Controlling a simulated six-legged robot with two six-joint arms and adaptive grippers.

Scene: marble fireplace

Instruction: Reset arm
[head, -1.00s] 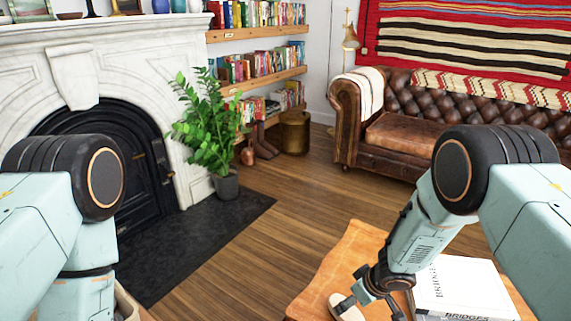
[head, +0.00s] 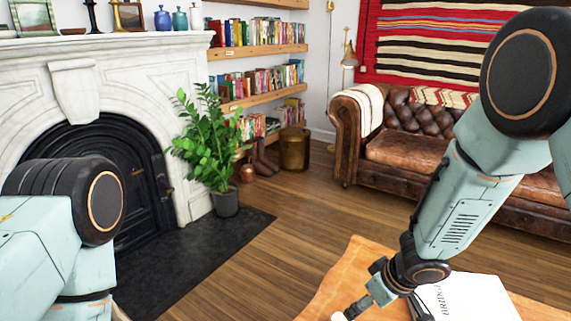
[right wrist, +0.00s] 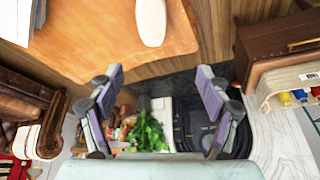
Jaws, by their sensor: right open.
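My right arm reaches down over the orange-brown wooden table (head: 345,266) in the head view. My right gripper (right wrist: 158,78) is open in the right wrist view, its two fingers wide apart with nothing between them. A white, rounded, mouse-like object (right wrist: 151,22) lies on the table beyond the fingertips, apart from them. Only a bit of a white thing shows at the bottom edge of the head view. My left arm is at the left of the head view, but its gripper is out of the frame.
A white book (head: 468,298) lies on the table beside my right forearm. A leather sofa (head: 400,150), a potted plant (head: 205,145) and a marble fireplace (head: 75,85) stand farther back. Open wooden floor lies between them. A brown box (right wrist: 285,48) shows in the right wrist view.

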